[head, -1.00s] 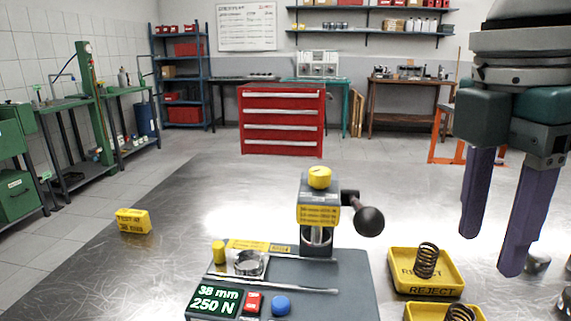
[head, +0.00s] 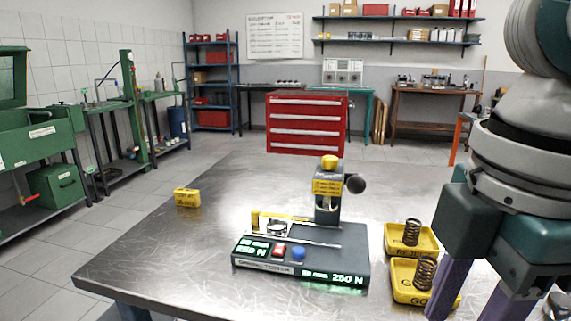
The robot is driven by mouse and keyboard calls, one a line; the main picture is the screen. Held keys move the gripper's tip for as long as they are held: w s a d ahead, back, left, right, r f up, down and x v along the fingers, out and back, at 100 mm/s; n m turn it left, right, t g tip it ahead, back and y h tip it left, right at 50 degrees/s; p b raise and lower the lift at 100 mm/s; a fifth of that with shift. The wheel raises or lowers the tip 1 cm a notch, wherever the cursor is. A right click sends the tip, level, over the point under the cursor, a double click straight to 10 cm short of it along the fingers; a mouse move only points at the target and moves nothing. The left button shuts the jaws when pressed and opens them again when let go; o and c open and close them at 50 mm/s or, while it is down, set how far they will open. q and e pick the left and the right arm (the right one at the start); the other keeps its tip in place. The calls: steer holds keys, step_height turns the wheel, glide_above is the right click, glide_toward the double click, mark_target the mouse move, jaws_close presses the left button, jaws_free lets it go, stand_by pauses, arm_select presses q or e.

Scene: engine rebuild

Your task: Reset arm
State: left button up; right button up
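My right gripper (head: 478,298) hangs at the lower right of the head view, fingers down. Its two purple fingers are apart with nothing seen between them; the lower ends run close to the bottom edge. The arm (head: 530,150) comes in from the upper right. My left gripper is not in view. The spring tester (head: 345,262) stands on the metal table, with a yellow-capped column (head: 328,190) and a black ball knob (head: 356,184). My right gripper is to its right, apart from it. Its front display (head: 335,278) reads 250 N.
Two yellow trays, the farther (head: 398,247) and the nearer (head: 408,296), each hold a coil spring (head: 411,232). The nearer tray is beside my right fingers. A yellow block (head: 187,197) lies at the table's left. The metal table (head: 160,265) is clear there.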

steer(key=s+a+m+t+y+p, duration=0.2)
steer(key=s+a+m+y+p, duration=0.25)
steer(key=s+a+m, duration=0.2)
steer(key=s+d+r+m+h+p, duration=0.2)
steer(key=s+d+m+h+p, duration=0.35)
steer(key=s+d+m, duration=0.4)
step_height(320, 180, up, 36)
steer(key=w+d+y+p, duration=0.1)
steer(key=w+p, duration=0.1)
steer(key=p, duration=3.4)
steer(key=shift+d+t+p, duration=0.35)
steer(key=shift+t, duration=0.05)
steer(key=shift+r, duration=0.1)
